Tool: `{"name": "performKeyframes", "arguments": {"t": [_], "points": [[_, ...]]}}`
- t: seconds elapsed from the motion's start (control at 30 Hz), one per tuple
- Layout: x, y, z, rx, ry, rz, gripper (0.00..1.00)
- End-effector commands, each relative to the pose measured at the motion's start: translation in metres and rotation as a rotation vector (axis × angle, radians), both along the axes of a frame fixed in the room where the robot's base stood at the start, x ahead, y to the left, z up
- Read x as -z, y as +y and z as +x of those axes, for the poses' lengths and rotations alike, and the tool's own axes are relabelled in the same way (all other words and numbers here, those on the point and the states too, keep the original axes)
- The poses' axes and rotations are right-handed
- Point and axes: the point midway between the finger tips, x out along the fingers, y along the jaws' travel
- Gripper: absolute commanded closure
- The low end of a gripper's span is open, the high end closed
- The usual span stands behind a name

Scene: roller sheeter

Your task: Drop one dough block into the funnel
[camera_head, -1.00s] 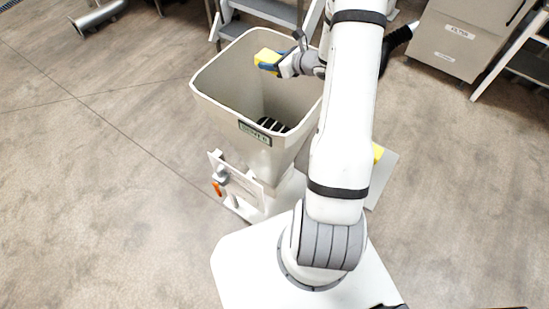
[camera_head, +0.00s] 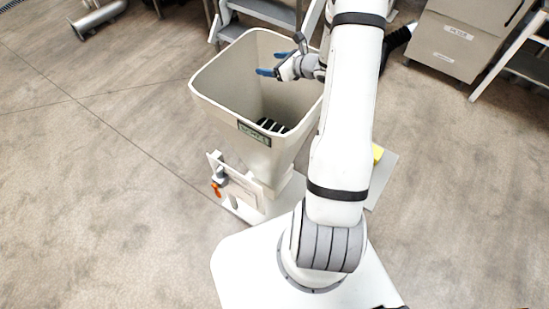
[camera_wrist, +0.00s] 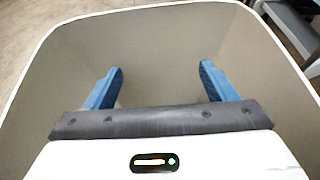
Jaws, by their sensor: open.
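The funnel (camera_head: 217,95) is a large beige square hopper with a dark slatted opening at its bottom. My gripper (camera_head: 268,64) is over the funnel's far right part, with its blue fingers open and empty. In the wrist view my gripper (camera_wrist: 160,85) is open, the funnel's inner walls (camera_wrist: 165,40) around and below it. No dough block shows between the fingers or in the visible part of the funnel. A yellow dough block (camera_head: 378,153) shows partly behind my arm, on a light tray (camera_head: 384,180) to the right of the funnel.
A small white unit with an orange knob (camera_head: 216,188) stands at the funnel's base. Grey cabinets (camera_head: 455,40) are at the back right, a white step frame (camera_head: 262,12) behind the funnel.

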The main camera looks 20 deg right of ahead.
Motion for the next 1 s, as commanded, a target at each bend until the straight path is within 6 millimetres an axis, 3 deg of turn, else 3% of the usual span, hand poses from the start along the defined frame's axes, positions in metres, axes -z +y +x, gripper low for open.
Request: {"name": "performKeyframes", "arguments": {"t": [0.3, 0.5, 1.0], "points": [[-0.019, -0.026, -0.041, 0.004, -0.001, 0.0, 0.22], [-0.027, -0.035, -0.057, 0.001, -0.001, -0.001, 0.22], [-0.028, -0.035, -0.059, 0.0, -0.001, 0.0, 0.22]]}}
